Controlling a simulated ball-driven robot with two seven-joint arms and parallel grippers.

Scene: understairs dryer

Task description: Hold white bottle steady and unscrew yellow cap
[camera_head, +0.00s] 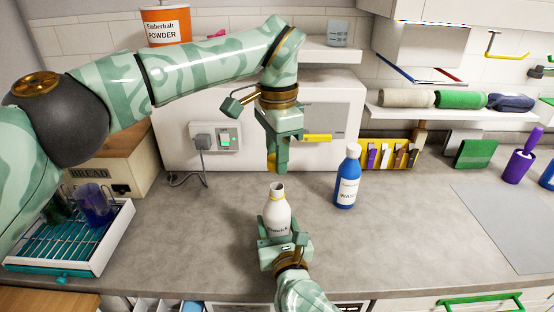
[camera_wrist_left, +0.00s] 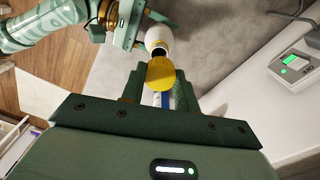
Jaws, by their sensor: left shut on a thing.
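The white bottle (camera_head: 276,213) stands upright at the front middle of the counter, its dark mouth open and a yellow ring at its neck. My right gripper (camera_head: 280,238) is shut on its lower body. My left gripper (camera_head: 279,166) points down just above the bottle and is shut on the yellow cap (camera_head: 271,162). The cap is apart from the bottle's mouth and mostly hidden by the fingers in the head view. In the left wrist view the yellow cap (camera_wrist_left: 162,74) shows between the fingertips, with the white bottle (camera_wrist_left: 158,38) beyond it.
A blue bottle (camera_head: 348,178) stands close to the right of the white bottle. A dish rack (camera_head: 110,240) and a bread box (camera_head: 115,160) are at the left. A purple-handled brush (camera_head: 520,158) stands far right. Counter between blue bottle and grey mat (camera_head: 515,215) is clear.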

